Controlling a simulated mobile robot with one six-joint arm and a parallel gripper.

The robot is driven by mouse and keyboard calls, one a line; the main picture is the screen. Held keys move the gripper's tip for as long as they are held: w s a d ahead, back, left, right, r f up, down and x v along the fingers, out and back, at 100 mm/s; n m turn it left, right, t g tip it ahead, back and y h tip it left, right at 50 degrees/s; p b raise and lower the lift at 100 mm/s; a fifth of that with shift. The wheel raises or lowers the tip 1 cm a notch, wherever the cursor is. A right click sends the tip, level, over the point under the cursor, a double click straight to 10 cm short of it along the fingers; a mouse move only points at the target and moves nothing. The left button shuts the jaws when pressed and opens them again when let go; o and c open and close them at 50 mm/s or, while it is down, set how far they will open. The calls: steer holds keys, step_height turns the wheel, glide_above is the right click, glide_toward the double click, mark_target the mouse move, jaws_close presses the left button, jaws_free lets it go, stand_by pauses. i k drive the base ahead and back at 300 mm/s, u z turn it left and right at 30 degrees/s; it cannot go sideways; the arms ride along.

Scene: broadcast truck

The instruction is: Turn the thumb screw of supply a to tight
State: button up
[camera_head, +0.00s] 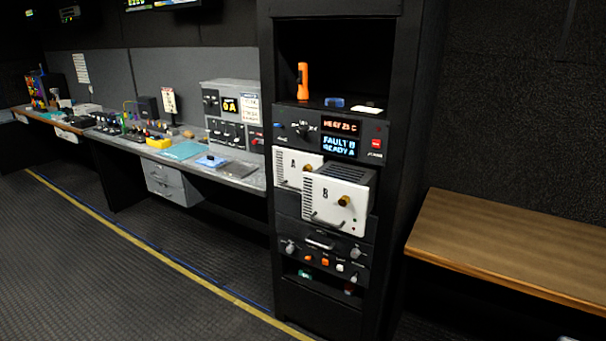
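Supply A (284,170) is a white, vented module marked "A" in the black equipment rack, in the head view. Its brass thumb screw (307,168) shows at its right side, beside the edge of supply B; whether it is tight cannot be told. Supply B (325,205) is a white module marked "B". It sticks out of the rack further than A and hides A's right part. B has its own brass thumb screw (344,200) and a handle at the bottom. My gripper is not in view.
The display panel (340,140) above reads "FAULT B" and "READY A". An orange flashlight (302,80) stands on the open shelf above. A long workbench (235,178) with equipment runs left; a wooden bench (510,240) stands right. The floor (110,270) in front left is clear.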

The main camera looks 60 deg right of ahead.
mark_target(308, 168)
steer(key=u, duration=0.05)
steer(key=i, duration=1)
steer(key=z, duration=0.05)
